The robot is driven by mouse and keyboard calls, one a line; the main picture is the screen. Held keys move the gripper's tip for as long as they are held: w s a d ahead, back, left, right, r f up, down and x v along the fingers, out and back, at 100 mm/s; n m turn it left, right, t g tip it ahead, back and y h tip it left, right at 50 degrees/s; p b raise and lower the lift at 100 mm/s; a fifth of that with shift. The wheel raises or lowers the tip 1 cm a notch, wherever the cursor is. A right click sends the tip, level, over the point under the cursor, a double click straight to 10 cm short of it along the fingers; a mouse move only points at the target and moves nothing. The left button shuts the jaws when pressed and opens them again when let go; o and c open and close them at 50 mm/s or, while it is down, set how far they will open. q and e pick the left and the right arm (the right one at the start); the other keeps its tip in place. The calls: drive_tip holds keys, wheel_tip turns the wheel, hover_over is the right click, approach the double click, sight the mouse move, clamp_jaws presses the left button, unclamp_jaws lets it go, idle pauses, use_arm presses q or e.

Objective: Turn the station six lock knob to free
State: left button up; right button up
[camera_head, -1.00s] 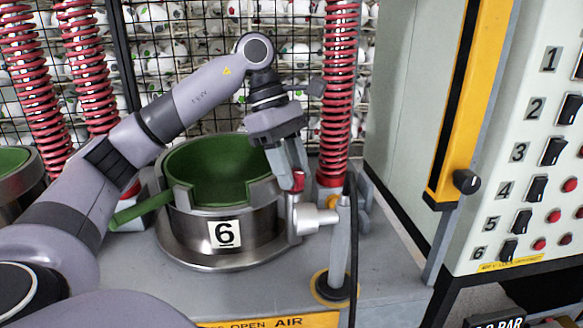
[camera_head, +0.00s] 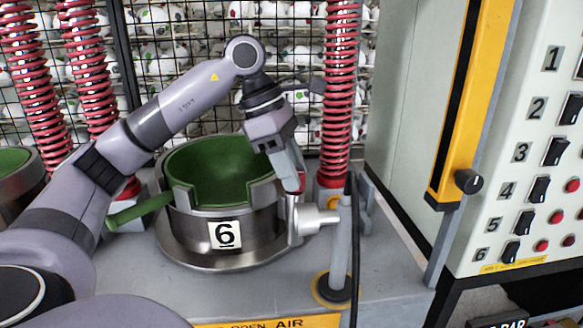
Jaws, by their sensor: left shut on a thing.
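The station six mould is a metal drum (camera_head: 262,229) with a green bowl inside and a white "6" label (camera_head: 225,235) on its front. A small red lock knob (camera_head: 301,183) sits at the right side of the drum, above a pale cylindrical fitting (camera_head: 318,220). My left gripper (camera_head: 297,185) reaches down over the drum's right rim and is shut on the red knob. The fingers hide most of the knob, so its setting cannot be read. My right gripper is not in view.
A green handle (camera_head: 140,210) sticks out left of the drum. A grey post with a black hose (camera_head: 353,240) stands close on the right. Red springs (camera_head: 338,90) rise behind. A switch panel (camera_head: 530,180) is at far right.

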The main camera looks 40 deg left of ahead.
use_arm(q)
drive_tip(key=o, duration=1)
drive_tip(key=shift+o, duration=0.2)
drive_tip(key=shift+p+v, duration=0.3)
drive_tip(key=shift+v, duration=3.3)
drive_tip(key=shift+f, duration=0.1)
